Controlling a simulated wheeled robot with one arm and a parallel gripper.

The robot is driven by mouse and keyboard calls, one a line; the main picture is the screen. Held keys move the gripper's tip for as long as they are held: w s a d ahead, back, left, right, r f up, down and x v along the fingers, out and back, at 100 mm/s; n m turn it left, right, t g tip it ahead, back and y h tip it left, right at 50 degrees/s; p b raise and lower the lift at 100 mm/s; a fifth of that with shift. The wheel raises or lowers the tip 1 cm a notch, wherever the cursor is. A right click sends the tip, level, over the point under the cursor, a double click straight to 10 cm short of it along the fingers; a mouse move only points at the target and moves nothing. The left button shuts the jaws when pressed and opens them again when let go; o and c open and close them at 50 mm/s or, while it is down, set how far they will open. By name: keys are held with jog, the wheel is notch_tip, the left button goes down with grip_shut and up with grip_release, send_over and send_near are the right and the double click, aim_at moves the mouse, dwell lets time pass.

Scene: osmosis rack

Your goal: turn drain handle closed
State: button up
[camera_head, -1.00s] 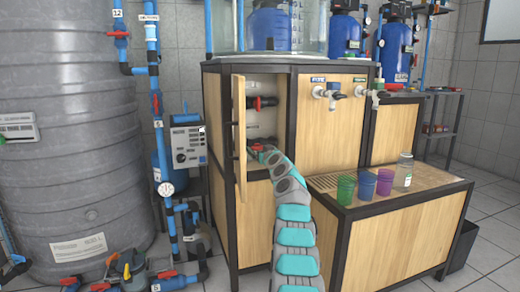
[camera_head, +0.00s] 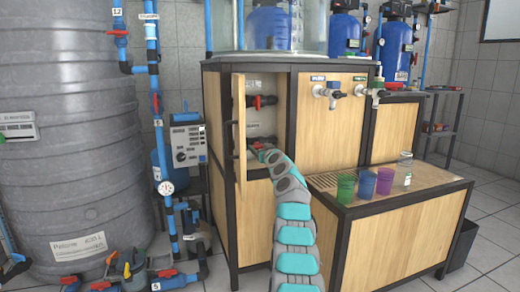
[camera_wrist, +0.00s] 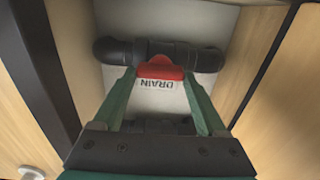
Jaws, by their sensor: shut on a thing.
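The red drain handle (camera_wrist: 160,68) sits on a dark grey pipe valve (camera_wrist: 205,60) inside the open cabinet. A white label reading "DRAIN" (camera_wrist: 157,84) is just below it in the wrist view. My gripper (camera_wrist: 160,75) has its green fingers on either side of the red handle and is shut on it. In the head view my gripper reaches into the cabinet's lower part, where the drain handle is mostly hidden by my arm.
The wooden cabinet door (camera_head: 240,138) stands open to the left of my arm. Another red-handled valve (camera_head: 263,101) is higher in the cabinet. Cups and a bottle (camera_head: 405,170) stand on the counter (camera_head: 425,172) at right. A large grey tank (camera_head: 70,130) is at left.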

jog(key=shift+f+m+b, duration=0.1)
jog(key=shift+m+b, duration=0.2)
jog(key=shift+m, duration=0.1)
jog(key=m+b, duration=0.1)
jog(key=m, duration=0.1)
jog(key=shift+d+m, duration=0.2)
jog(key=shift+m, duration=0.2)
jog(key=m, duration=0.5)
jog(key=shift+m, duration=0.3)
jog(key=m, duration=0.5)
jog(key=shift+d, duration=0.1)
jog(key=shift+f+m+p, duration=0.1)
jog(key=shift+m+p, duration=0.3)
jog(key=shift+m, duration=1.6)
jog(key=o, duration=1.3)
jog(key=shift+f, duration=0.1)
